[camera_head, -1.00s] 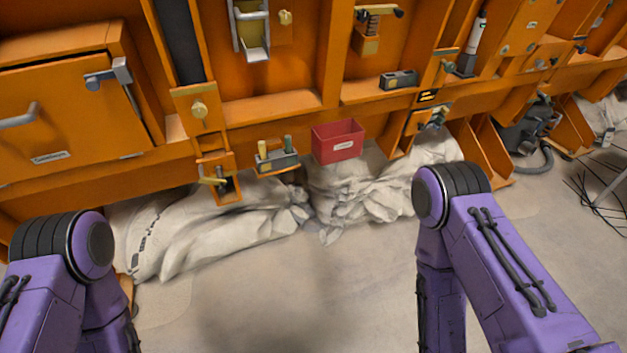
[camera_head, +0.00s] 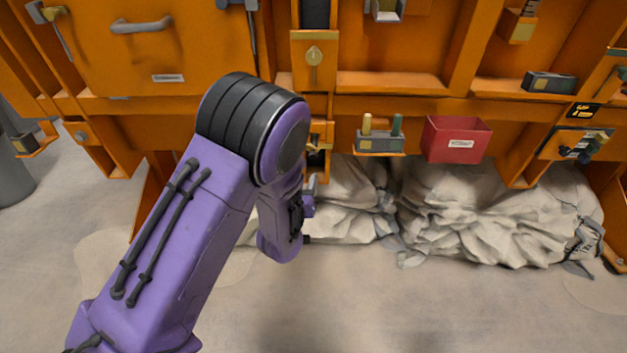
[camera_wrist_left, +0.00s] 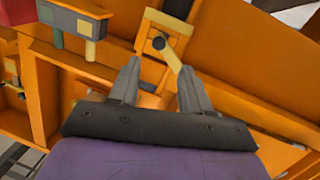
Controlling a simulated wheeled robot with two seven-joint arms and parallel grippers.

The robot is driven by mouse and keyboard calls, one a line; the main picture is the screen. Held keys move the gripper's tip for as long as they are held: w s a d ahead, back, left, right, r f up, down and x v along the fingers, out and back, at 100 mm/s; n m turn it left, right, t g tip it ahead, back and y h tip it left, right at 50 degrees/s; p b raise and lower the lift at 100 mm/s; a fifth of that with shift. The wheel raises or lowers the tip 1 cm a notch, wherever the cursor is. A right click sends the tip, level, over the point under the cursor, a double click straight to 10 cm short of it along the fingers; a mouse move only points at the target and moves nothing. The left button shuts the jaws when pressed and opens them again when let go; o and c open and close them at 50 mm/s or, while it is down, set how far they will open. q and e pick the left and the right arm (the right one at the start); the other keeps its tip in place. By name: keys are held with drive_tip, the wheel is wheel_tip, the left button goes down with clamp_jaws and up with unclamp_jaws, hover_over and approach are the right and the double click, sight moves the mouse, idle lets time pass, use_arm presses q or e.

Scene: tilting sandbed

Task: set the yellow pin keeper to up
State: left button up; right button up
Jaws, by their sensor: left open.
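The yellow pin keeper (camera_wrist_left: 171,54) shows in the left wrist view as a short yellow lever on a dark round pivot, mounted on an orange-yellow bracket (camera_wrist_left: 178,24). The lever slants from the pivot down to the right in that view. My left gripper (camera_wrist_left: 160,68) is open in front of it. The lever's free end is close to the right-hand fingertip; I cannot tell whether they touch. In the head view my left arm hides most of the keeper and gripper. My right gripper is not in view.
A holder (camera_head: 380,142) with a yellow and a green pin sits right of my left arm, beside a red bin (camera_head: 456,140). Pale sacks (camera_head: 490,215) lie below the orange panel. The floor in front is clear.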

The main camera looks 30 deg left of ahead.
sight(312, 157)
use_arm(q)
drive_tip(key=x, duration=1)
drive_tip(key=shift+w+a+r, duration=0.15)
drive_tip(key=shift+w+r, duration=0.05)
drive_tip(key=shift+w, duration=0.05)
clamp_jaws()
